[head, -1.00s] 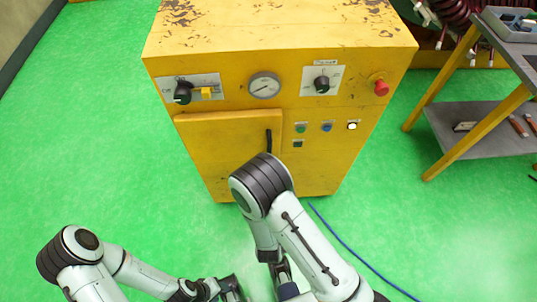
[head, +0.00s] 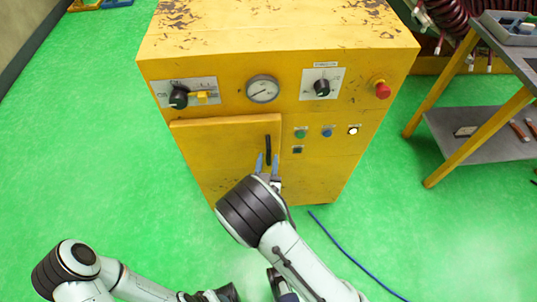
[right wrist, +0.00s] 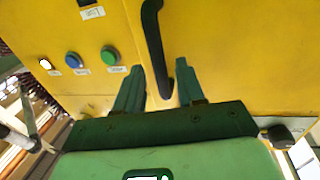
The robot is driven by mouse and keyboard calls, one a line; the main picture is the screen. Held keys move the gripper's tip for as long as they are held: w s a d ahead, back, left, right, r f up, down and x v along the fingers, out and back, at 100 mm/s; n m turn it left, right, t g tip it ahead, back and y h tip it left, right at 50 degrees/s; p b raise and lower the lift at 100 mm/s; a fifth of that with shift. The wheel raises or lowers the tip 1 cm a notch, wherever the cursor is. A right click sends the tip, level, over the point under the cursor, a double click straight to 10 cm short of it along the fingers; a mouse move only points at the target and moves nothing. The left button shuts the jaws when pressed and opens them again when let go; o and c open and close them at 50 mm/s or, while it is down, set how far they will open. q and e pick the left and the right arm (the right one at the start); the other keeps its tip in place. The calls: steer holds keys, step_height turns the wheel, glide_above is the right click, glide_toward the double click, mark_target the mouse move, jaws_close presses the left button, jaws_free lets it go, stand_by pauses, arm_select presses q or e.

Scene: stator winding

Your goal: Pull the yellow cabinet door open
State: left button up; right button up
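The yellow cabinet door (head: 215,150) looks shut, on the lower left front of the yellow cabinet (head: 275,40). Its black upright handle (head: 268,148) is near the door's right edge; it also shows in the right wrist view (right wrist: 154,35). My right gripper (head: 267,162) is open, its blue fingers pointing at the handle's lower end. In the right wrist view its fingers (right wrist: 160,80) appear on either side of the handle's lower end, with gaps; contact is not visible. My left arm is at the bottom left; its fingers are not in view.
Above the door are a black rotary switch (head: 179,97), a gauge (head: 263,89) and another knob (head: 322,88). A red button (head: 382,90) is at the right. A grey table (head: 470,130) stands right of the cabinet. A blue cable (head: 345,245) lies on the open green floor.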

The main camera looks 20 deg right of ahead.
steer(key=shift+x, duration=1.35)
jaws_close()
steer(key=shift+s+a, duration=0.1)
